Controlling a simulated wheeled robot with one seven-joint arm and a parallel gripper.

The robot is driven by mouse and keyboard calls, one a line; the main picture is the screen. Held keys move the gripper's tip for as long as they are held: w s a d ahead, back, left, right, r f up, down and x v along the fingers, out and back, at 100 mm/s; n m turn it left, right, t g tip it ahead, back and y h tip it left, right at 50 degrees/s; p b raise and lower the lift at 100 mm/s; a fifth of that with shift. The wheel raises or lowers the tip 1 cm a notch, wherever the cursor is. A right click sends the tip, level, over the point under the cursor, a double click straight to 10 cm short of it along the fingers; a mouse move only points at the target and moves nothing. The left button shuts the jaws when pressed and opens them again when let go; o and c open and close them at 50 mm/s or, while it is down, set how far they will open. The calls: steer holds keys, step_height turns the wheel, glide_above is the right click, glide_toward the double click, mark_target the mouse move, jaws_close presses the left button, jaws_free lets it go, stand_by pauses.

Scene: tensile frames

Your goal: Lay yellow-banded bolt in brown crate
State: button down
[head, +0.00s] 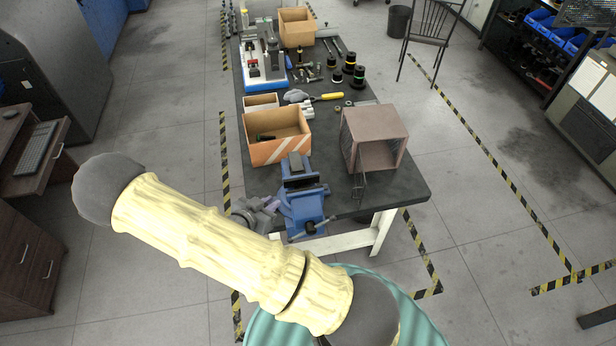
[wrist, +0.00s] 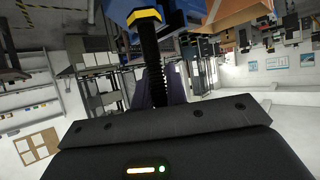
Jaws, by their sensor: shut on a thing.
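The yellow-banded bolt (wrist: 152,60) shows in the wrist view, with a yellow hex head and a black threaded shank. My gripper (wrist: 165,95) is shut on its shank, with the head pointing away from the palm. In the head view my gripper (head: 268,206) is beside the blue vise, at the near left end of the bench; the bolt is hard to make out there. An open brown box with orange and white stripes (head: 264,152) stands just beyond; a dark, green-marked piece lies inside. A plain brown crate (head: 297,27) stands at the far end.
The blue vise (head: 303,205) is right of my gripper. A brownish-pink box (head: 375,120) with an open side stands at the right. Black cylinders with coloured bands (head: 357,76), a yellow-handled tool (head: 325,97) and a small white box (head: 262,101) lie beyond on the bench.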

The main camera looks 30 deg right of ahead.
steer(key=w+d+f+n+t+y+b, duration=0.2)
steer(key=f+n+b, duration=0.1)
steer(key=f, duration=0.3)
steer(key=w+d+f+n+t+y+b, duration=0.1)
steer(key=w+f+n+t+y+b, duration=0.15)
steer(key=f, duration=0.25)
steer(key=s+a+f+n+y+b, duration=0.1)
steer(key=a+f+n+y+b, duration=0.1)
steer(key=f, duration=0.4)
steer(key=s+a+f+n+t+y+b, duration=0.1)
steer(key=s+f+n+y+b, duration=0.1)
steer(key=f, duration=0.5)
steer(key=shift+a+f+n+y+b, duration=0.25)
steer(key=shift+a+n+y+b, duration=0.1)
steer(key=shift+n+y+b, duration=0.8)
steer(key=shift+t, duration=0.25)
